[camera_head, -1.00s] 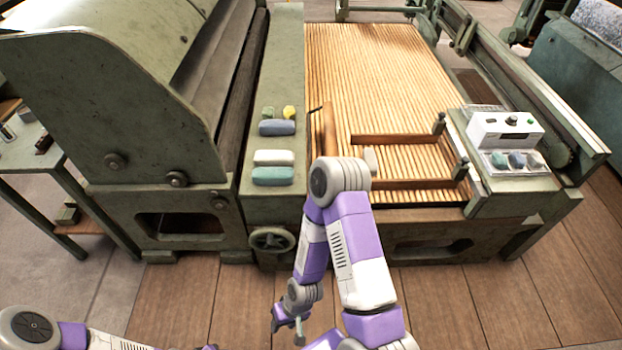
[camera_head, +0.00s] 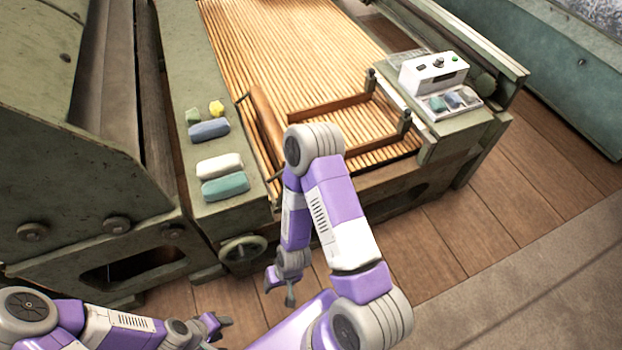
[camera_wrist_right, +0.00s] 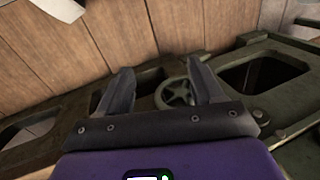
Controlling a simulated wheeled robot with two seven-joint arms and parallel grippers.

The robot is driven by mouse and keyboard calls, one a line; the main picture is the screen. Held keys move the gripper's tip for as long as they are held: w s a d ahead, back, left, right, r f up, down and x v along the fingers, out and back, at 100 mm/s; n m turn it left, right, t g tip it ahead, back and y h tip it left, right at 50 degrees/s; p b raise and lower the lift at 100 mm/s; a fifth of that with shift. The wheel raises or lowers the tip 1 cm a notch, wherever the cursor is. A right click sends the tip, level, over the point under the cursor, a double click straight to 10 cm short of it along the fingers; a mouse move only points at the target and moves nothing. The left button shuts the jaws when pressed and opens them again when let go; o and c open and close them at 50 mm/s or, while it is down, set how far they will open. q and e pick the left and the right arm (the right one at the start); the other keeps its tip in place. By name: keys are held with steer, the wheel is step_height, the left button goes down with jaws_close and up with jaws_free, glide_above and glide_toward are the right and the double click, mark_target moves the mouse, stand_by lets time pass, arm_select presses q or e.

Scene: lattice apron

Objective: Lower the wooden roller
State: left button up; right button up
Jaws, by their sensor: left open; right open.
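The wooden roller (camera_head: 266,118) is a brown cylinder at the left edge of the slatted wooden bed, with a thin dark rod at its far end. My right gripper (camera_head: 279,289) is open and empty, low in front of the machine and well below the roller. In the right wrist view its open jaws (camera_wrist_right: 158,80) point toward a green handwheel (camera_wrist_right: 175,93), which also shows in the head view (camera_head: 243,251). My left gripper (camera_head: 217,326) is open and empty at the lower left, far from the roller.
A green ledge holds several coloured blocks, such as a teal one (camera_head: 225,187) and a white one (camera_head: 219,166). A wooden frame (camera_head: 330,106) lies on the slatted bed (camera_head: 270,45). A white control box (camera_head: 433,70) stands at right. Floor is clear in front right.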

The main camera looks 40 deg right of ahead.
steer(key=w+d+m+t+h, duration=0.3)
steer(key=w+d+t+h, duration=0.2)
steer(key=w+d+h, duration=0.5)
steer(key=w+d+r+m+t+h, duration=0.1)
steer(key=w+d+r+t+h, duration=0.2)
steer(key=r, duration=0.4)
steer(key=w+d+r+m+t+h, duration=0.1)
steer(key=w+r+m+t+h, duration=0.2)
steer(key=r, duration=0.4)
steer(key=shift+n+g+h, duration=0.3)
steer(key=shift+n+h, duration=0.2)
steer(key=shift+n, duration=0.3)
steer(key=x, duration=0.7)
steer(key=shift+r, duration=0.15)
steer(key=shift+c, duration=0.3)
jaws_close()
